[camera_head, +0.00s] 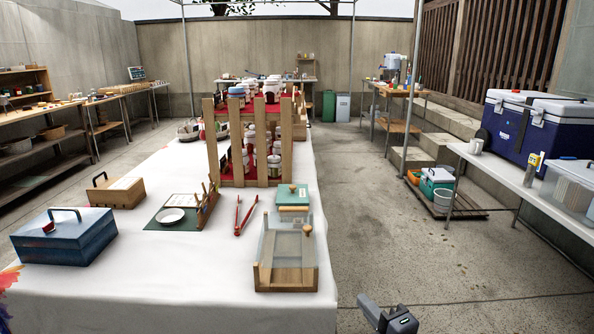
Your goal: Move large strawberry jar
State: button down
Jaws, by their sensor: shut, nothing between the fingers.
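A wooden display rack (211,140) with red cloth stands on the long white-covered table (150,255). Several jars (274,165) with pale lids stand on its lower level, partly hidden behind upright slats. More jars (272,86) stand on the upper level. I cannot tell which one is the large strawberry jar; labels are too small to read. My gripper (367,306) shows at the bottom edge, right of the table, low over the floor. It looks shut and empty, well apart from the rack and the jars.
A clear-sided wooden box (285,277), red tongs (241,215), a blue box (62,242) and a wooden box (117,192) sit on the white table. Open concrete floor (385,225) lies to its right. A side table (507,172) carries a blue cooler (530,135).

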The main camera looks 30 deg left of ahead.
aim_at(277, 146)
jog(key=i+j, duration=0.15)
jog(key=i, duration=0.35)
jog(key=i+j, duration=0.15)
jog(key=i, duration=0.4)
jog(key=i+j+z, duration=0.1)
jog(key=i, duration=0.4)
jog(key=i+u, duration=0.1)
jog(key=i, duration=0.8)
jog(key=i+l+u, duration=0.1)
jog(key=i, duration=0.8)
jog(key=j+u, duration=0.15)
jog(key=u, duration=0.25)
jog(key=j+u, duration=0.1)
jog(key=u, duration=0.25)
jog(key=i+j+u, duration=0.1)
jog(key=u, duration=0.3)
jog(key=i+j+u, duration=0.1)
jog(key=u, duration=0.3)
